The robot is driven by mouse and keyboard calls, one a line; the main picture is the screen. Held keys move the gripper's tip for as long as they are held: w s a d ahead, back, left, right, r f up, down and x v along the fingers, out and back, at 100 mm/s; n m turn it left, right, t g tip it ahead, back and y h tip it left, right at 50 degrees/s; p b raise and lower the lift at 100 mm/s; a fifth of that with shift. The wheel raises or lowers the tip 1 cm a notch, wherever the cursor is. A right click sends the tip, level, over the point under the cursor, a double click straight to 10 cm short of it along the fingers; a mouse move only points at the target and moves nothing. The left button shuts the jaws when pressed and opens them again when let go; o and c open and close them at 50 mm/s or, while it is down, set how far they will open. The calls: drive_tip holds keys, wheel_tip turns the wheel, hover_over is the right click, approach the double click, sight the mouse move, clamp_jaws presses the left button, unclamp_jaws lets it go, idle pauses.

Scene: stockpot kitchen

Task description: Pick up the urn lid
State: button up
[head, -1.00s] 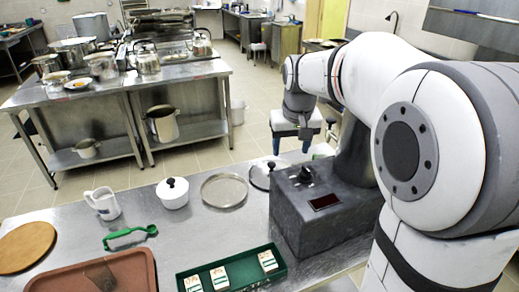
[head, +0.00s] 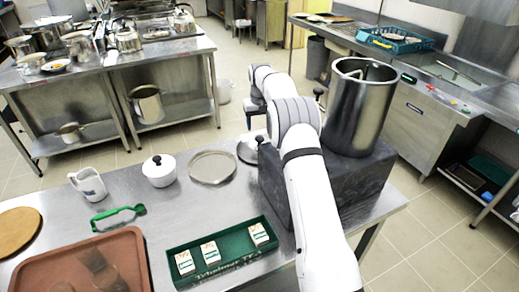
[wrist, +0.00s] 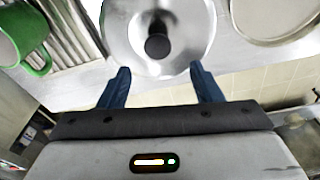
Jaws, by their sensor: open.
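The urn lid (head: 248,149) is a shiny metal dome with a black knob. It lies on the steel counter between a round tray and the dark block, and is partly hidden in the head view. In the wrist view the lid (wrist: 190,25) fills the top middle, its black knob facing the camera. My gripper (wrist: 159,68) is open and empty, with blue fingers on either side of the lid's near edge. The knob lies just beyond the fingertips, roughly centred between them. The tall steel urn (head: 359,105) stands on the dark block (head: 345,185).
The round tray (head: 213,167) and a white pot (head: 159,171) stand left of the lid. A green box (head: 192,280) with small cartons lies in front. A cup with a green handle (wrist: 38,62) and a ribbed metal surface (wrist: 72,35) are near the lid in the wrist view.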

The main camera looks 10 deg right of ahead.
sight(260, 138)
wheel_tip(260, 138, down, 8)
drive_tip(key=shift+w+d+r+p, duration=0.15)
drive_tip(key=shift+r+p, duration=0.05)
drive_tip(key=shift+p, duration=0.8)
drive_tip(key=shift+c, duration=0.5)
drive_tip(key=c, duration=1.1)
